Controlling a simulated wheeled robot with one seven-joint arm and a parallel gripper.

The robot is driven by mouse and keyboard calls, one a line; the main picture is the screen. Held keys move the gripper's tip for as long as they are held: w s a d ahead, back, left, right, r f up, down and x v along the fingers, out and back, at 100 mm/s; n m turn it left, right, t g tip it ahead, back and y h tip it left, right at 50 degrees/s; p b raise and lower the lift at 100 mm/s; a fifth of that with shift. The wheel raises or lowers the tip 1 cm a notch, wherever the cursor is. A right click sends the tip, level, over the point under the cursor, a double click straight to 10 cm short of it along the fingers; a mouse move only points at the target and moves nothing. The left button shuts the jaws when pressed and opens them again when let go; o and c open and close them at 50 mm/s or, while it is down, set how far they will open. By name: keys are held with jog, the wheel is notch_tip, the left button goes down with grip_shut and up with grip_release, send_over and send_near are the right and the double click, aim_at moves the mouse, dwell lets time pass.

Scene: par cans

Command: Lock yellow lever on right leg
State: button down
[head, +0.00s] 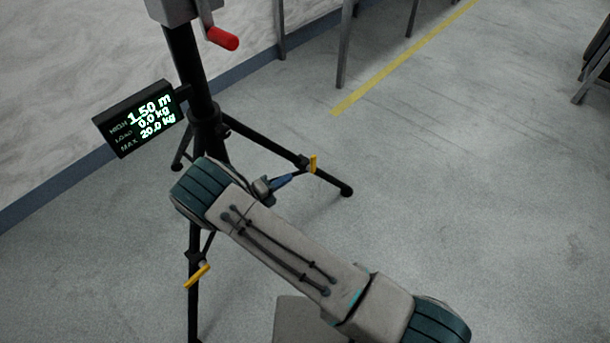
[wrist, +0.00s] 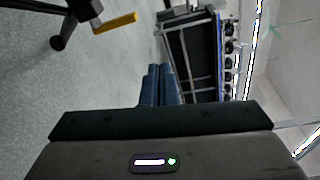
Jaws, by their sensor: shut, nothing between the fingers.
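A black tripod stand (head: 196,75) stands at the left in the head view. Its right leg (head: 265,142) slopes down to a foot on the floor. A small yellow lever (head: 313,163) is on that leg and sticks up across it; a yellow lever also shows at the top left in the wrist view (wrist: 115,22). My gripper (head: 300,176) has blue fingers pressed together, empty, just left of and below the lever in the head view. In the wrist view the fingers (wrist: 160,72) point away from the lever's side, with a gap between. Whether they touch it is not shown.
Another yellow lever (head: 197,276) is on the front leg. A display (head: 138,118) reading 1.50 m and a red crank handle (head: 222,38) are on the stand. A black case or rack (wrist: 192,50) shows in the wrist view. The floor (head: 450,150) to the right is clear.

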aim_at(311, 162)
notch_tip(311, 162, down, 7)
jog(key=a+n+t+y+b, duration=0.1)
jog(key=a+n+t, duration=0.1)
jog(key=n, duration=0.2)
jog(key=shift+a+t+b, duration=0.3)
jog(key=shift+a, duration=0.1)
jog(key=b+x, duration=0.4)
jog(key=x, duration=1)
jog(key=shift+f, duration=0.15)
jog(key=shift+a, duration=0.15)
